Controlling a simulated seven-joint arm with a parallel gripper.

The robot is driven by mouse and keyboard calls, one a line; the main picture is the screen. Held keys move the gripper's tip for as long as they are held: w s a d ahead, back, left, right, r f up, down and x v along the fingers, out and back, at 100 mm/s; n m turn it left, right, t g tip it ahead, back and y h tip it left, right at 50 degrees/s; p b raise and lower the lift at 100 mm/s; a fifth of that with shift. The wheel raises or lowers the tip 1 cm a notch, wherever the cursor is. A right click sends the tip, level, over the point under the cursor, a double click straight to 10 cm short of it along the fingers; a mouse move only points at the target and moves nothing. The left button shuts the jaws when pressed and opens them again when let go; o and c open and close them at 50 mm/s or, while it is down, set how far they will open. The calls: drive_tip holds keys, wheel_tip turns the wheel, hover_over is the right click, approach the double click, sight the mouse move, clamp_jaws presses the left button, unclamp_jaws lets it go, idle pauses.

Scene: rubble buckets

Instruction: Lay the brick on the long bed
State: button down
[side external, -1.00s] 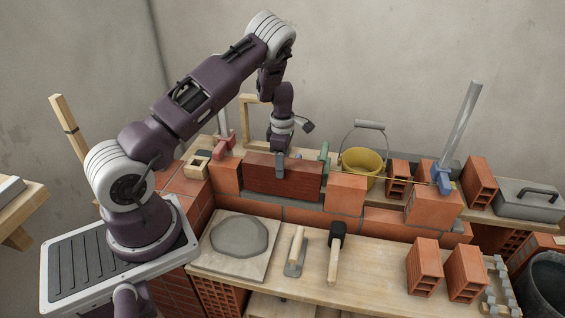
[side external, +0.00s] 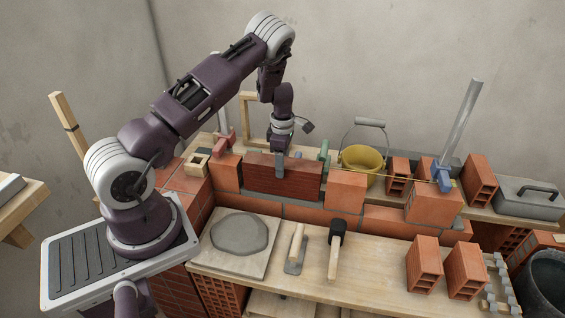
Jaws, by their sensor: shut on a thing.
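A dark red brick (side external: 290,181) is in my gripper (side external: 281,168), which is shut on it from above. The brick sits level, lengthwise, in the gap of the low wall, between an orange brick (side external: 227,173) on the left and another orange brick (side external: 345,191) on the right. Grey mortar of the long bed (side external: 248,194) shows along the brick's lower edge at its left end. From this view I cannot tell whether the brick's underside touches the mortar. The far finger and the back of the brick are hidden.
A mortar board (side external: 238,236), a trowel (side external: 296,250) and a mallet (side external: 335,248) lie on the front bench. Loose bricks (side external: 424,265) stand at its right. A yellow bucket (side external: 362,160) stands behind the wall. A string runs from the blue clamp (side external: 441,177) along the wall.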

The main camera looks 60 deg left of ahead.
drive_tip(key=shift+f, duration=0.4)
drive_tip(key=shift+c, duration=2.2)
unclamp_jaws()
wheel_tip(320, 180, up, 7)
drive_tip(key=shift+r, duration=0.1)
